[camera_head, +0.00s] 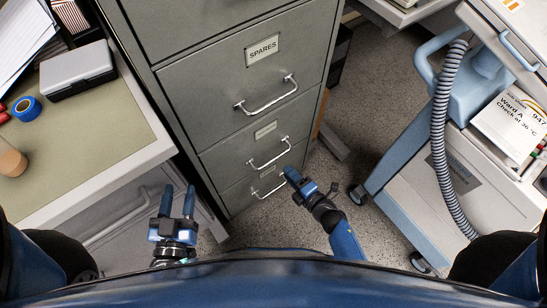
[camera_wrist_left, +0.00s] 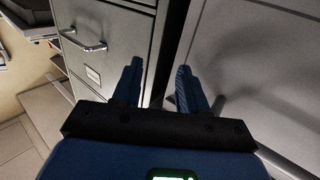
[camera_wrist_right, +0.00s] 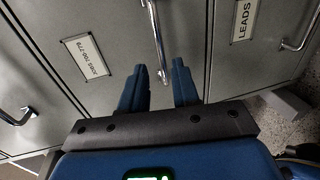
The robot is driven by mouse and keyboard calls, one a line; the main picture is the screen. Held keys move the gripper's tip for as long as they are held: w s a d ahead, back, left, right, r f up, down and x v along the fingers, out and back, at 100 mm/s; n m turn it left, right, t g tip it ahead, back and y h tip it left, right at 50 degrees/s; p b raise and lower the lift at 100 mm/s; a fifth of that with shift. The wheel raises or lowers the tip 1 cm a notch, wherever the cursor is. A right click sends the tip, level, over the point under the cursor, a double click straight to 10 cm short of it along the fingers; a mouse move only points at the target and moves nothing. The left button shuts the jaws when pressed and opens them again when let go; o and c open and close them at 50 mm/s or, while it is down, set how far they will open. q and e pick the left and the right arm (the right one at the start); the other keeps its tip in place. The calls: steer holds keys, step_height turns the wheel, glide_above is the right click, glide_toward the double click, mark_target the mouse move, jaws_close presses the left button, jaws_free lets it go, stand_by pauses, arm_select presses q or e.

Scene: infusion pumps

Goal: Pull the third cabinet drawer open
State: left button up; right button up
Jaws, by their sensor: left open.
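The grey cabinet (camera_head: 190,98) has stacked drawers, all looking closed. The third drawer, below the SPARES drawer, has a silver bar handle (camera_head: 268,153). In the right wrist view this handle (camera_wrist_right: 155,40) is upright in the picture, beside a "JOBS 700-779" label (camera_wrist_right: 84,56). My right gripper (camera_head: 288,173) is open. Its fingertips (camera_wrist_right: 160,68) are apart around the handle's lower end in that view; contact cannot be told. My left gripper (camera_head: 178,188) is open and empty, left of the cabinet; in its wrist view (camera_wrist_left: 158,68) the cabinet's edge lies between the fingers.
Below is the LEADS drawer, with its own handle (camera_head: 270,182). A desk (camera_head: 75,160) with a grey case (camera_head: 78,70) and blue tape (camera_head: 26,108) stands left. A wheeled cart (camera_head: 440,175) with a hose (camera_head: 440,130) stands right. Floor shows between cabinet and cart.

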mark_target(275, 158)
steer(key=b+x, duration=0.2)
steer(key=x, duration=0.7)
steer(key=shift+w+b, duration=0.1)
steer(key=shift+b, duration=0.2)
jaws_close()
